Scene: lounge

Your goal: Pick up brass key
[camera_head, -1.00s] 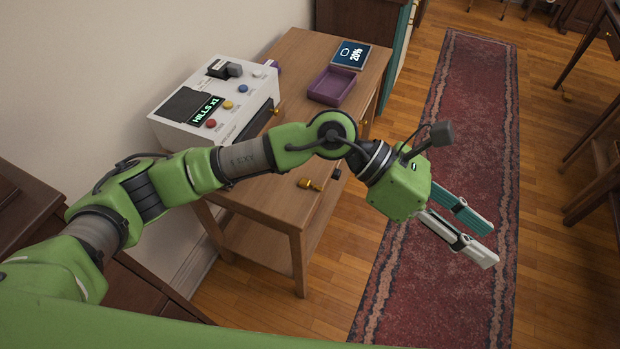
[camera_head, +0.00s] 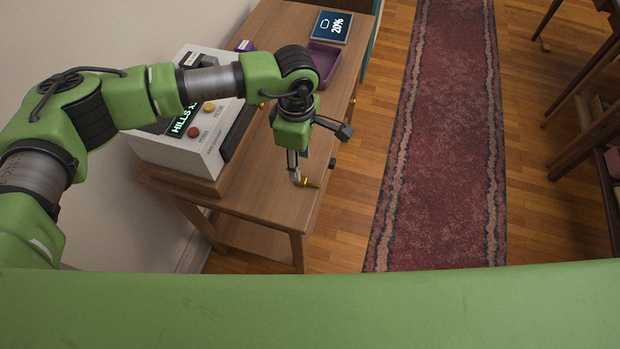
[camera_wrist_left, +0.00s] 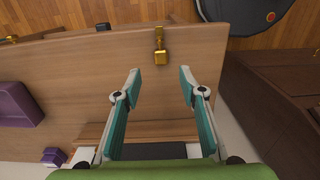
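The brass key (camera_head: 313,184) lies on the wooden side table (camera_head: 262,185), close to its edge. In the left wrist view the brass key (camera_wrist_left: 160,47) has a blocky end toward me and a thin end toward the table edge. My left gripper (camera_head: 297,179) points down right beside the key in the head view and hides part of it. In the left wrist view my left gripper (camera_wrist_left: 160,72) has its two teal-and-white fingers spread apart. The key sits ahead of the gap, centred between the fingertips, with nothing held. My right gripper is not in view.
A white machine (camera_head: 178,146) with coloured buttons stands at the table's wall side. A purple tray (camera_head: 325,62) and a dark screen reading 20% (camera_head: 334,26) sit at the far end. A red runner rug (camera_head: 447,130) lies on the floor to the right.

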